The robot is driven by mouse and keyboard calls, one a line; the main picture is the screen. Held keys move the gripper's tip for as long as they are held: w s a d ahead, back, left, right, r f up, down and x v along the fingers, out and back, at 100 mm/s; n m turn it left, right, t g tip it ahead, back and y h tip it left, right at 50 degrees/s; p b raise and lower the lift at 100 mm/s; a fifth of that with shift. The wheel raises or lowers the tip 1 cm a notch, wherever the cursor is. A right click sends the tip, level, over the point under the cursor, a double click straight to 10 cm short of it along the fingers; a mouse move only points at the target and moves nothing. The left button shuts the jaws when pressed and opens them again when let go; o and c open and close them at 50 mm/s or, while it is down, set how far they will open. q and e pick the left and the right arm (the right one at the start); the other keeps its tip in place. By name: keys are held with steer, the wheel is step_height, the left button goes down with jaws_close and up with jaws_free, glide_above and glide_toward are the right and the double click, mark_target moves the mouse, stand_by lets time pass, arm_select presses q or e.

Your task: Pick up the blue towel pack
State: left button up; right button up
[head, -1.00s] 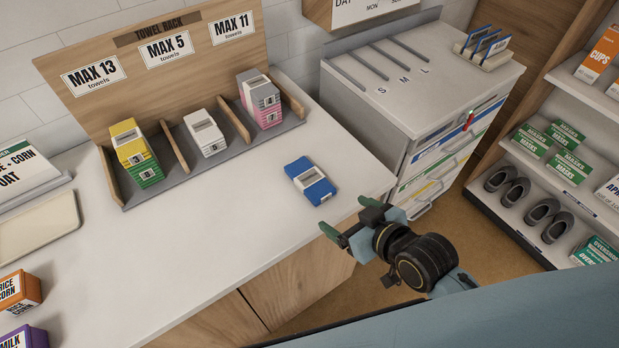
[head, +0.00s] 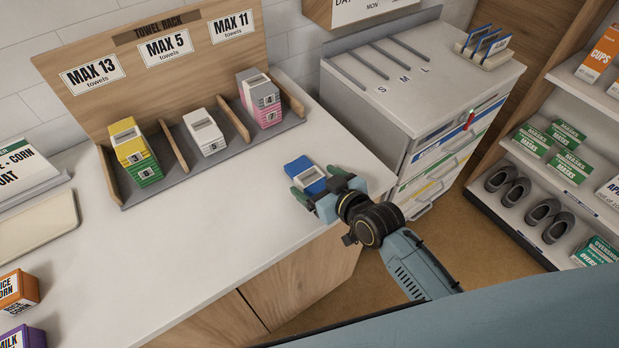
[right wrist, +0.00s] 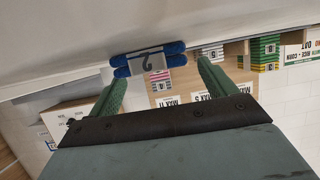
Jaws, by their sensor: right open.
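The blue towel pack (head: 304,168), blue with a pale label on top, lies on the white counter to the right of the towel rack. It also shows in the right wrist view (right wrist: 150,62), with a "2" on its label. My right gripper (head: 315,180) is open and low at the near side of the pack, its green fingers pointing toward it. In the right wrist view my right gripper (right wrist: 160,73) has the pack ahead, roughly across the gap between its fingertips. I cannot tell whether the fingers touch it. My left gripper is not in view.
The towel rack (head: 183,180) behind holds yellow-green, white, and grey-pink packs under signs MAX 13, MAX 5 and MAX 11. A drawer cabinet (head: 400,110) stands to the right of the counter. The counter (head: 230,235) left of the blue pack is clear.

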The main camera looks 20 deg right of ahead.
mark_target(308, 174)
steer(key=x, duration=0.3)
steer(key=shift+w, duration=0.15)
steer(key=shift+c, duration=0.2)
steer(key=shift+d, duration=0.1)
steer(key=c, duration=1)
steer(key=shift+r, duration=0.1)
steer(key=shift+c, duration=0.2)
